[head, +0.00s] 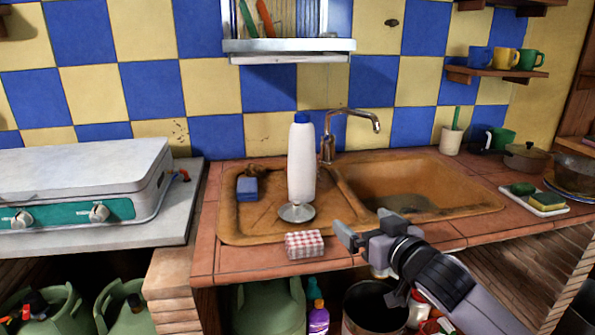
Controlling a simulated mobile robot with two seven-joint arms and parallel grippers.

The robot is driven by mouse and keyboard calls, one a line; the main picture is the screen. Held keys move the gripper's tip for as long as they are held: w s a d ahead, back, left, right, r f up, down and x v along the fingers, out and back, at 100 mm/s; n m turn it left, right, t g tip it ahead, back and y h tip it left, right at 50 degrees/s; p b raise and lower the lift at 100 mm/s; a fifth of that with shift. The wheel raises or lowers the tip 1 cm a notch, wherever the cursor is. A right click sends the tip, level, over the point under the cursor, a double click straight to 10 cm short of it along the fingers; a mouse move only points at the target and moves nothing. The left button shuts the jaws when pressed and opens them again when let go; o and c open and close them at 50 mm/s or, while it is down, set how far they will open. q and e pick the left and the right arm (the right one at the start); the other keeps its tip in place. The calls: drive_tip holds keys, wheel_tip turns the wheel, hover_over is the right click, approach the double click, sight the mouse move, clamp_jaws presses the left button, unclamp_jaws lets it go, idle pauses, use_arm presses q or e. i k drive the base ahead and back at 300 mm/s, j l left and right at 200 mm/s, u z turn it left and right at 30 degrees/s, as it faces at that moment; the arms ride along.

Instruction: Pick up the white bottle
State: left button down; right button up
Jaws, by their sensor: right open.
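A white bottle (301,165) with a blue cap stands upright on the drainboard side of the sink, in the middle of the head view. My right gripper (348,230) is open and empty, with its fingers pointing left. In the picture it is below and to the right of the bottle, apart from it, over the counter's front edge. My left gripper is not in view.
A round metal piece (296,212) shows at the bottle's foot. A red-checked box (304,245) lies at the counter's front edge. A blue sponge (247,188) lies left of the bottle. The faucet (350,120) and the sink basin (440,180) are to the right.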

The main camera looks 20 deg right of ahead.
sight(301, 169)
drive_tip(key=i, duration=0.85)
